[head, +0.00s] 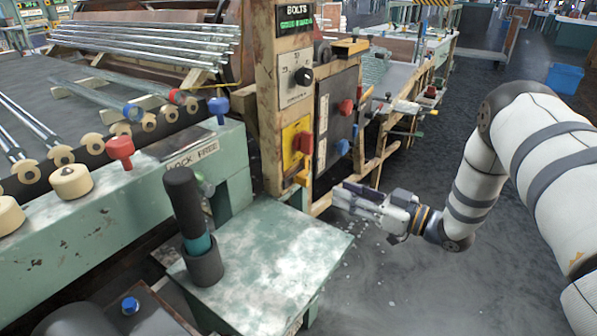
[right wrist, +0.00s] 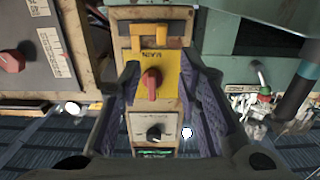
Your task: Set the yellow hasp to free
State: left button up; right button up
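A yellow hasp-like bracket (right wrist: 150,42) shows in the right wrist view, upside down, at the end of the yellow plate marked MAIN (right wrist: 160,75). In the head view a small yellow piece (head: 301,178) hangs below that plate (head: 295,143) on the beige post. Whether it stands at lock or free is not readable. My right gripper (head: 340,198) is in front of the post, low and to the right of it. In the right wrist view its two purple fingers (right wrist: 163,78) are spread wide, with nothing between them. My left gripper is outside the view.
A grey panel (head: 337,120) with red and blue knobs stands right of the post. A green table (head: 270,250) carries a black-handled tool (head: 184,205) in a cup. A LOCK FREE label (head: 192,157) is on the bench.

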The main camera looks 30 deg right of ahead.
jog(key=b, duration=0.1)
send_near(292, 171)
jog(key=x, duration=0.5)
jog(key=shift+w+f, duration=0.1)
jog(key=shift+w, duration=0.05)
grip_shut()
